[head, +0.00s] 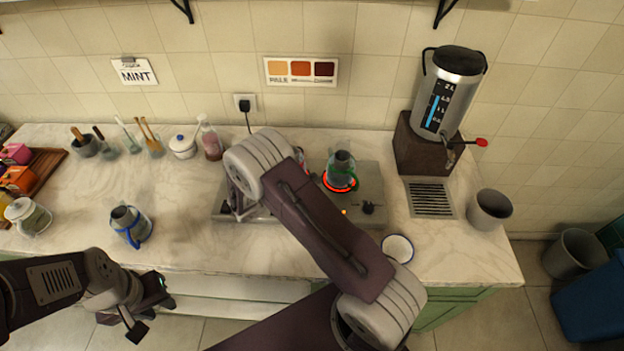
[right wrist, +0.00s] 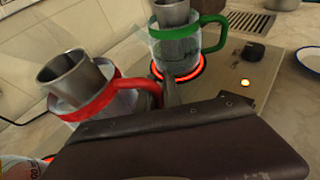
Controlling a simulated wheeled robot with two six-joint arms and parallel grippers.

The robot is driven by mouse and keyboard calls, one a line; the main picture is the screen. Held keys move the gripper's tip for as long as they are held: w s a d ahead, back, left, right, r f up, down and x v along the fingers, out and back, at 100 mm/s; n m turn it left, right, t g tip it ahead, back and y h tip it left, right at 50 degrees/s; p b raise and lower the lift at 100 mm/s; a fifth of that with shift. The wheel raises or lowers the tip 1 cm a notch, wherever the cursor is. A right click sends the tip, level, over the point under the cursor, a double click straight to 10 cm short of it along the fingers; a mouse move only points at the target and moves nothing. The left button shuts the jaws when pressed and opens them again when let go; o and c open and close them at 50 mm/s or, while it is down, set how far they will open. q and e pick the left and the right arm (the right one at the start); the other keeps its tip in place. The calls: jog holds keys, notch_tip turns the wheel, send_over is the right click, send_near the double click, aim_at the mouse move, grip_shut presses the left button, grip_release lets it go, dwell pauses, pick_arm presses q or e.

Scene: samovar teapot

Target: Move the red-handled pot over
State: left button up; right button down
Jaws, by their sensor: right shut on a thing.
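The red-handled pot (right wrist: 92,98) is a glass pot with a red band and a metal insert, at the left of the right wrist view. In the head view my right arm hides nearly all of it. My right gripper (right wrist: 168,93) is shut on its red handle; the dark gripper body covers part of the view. I cannot tell whether the pot touches the hot plate (head: 372,207). My left gripper (head: 147,306) is open and empty in front of the counter at lower left.
The green-handled pot (head: 341,172) stands on a glowing red burner, close right of the red-handled pot. A blue-handled pot (head: 130,225) stands left of the hot plate. A white bowl (head: 397,248) is at the front right. The samovar (head: 446,92) stands at the back right.

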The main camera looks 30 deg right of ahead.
jog(key=c, duration=1.5)
grip_release()
jog(key=shift+s+f, duration=0.1)
